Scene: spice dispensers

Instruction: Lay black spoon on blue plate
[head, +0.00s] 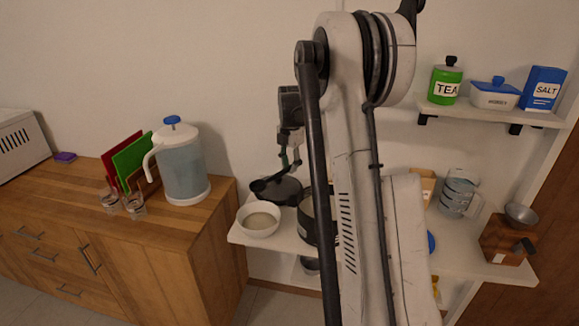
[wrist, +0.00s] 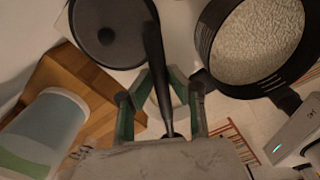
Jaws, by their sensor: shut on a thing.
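My gripper (head: 288,158) hangs above the left end of the low white shelf. In the wrist view my gripper (wrist: 161,82) has its green-sided fingers closed around the black spoon's handle (wrist: 153,45). In the head view the black spoon (head: 260,184) slants down to the left from the fingers, over a dark pan. It is hard to separate from the dark pan, and I cannot tell whether they touch. A small blue thing (head: 431,241) shows at the right edge of my arm. It may be the blue plate, mostly hidden.
A white bowl (head: 259,220) stands at the shelf's front left. A black pan of pale grains (wrist: 257,42) is right of my fingers in the wrist view. A white pitcher (head: 180,165) stands on the wooden counter (head: 130,228). A wooden grinder (head: 507,239) stands at the shelf's right end.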

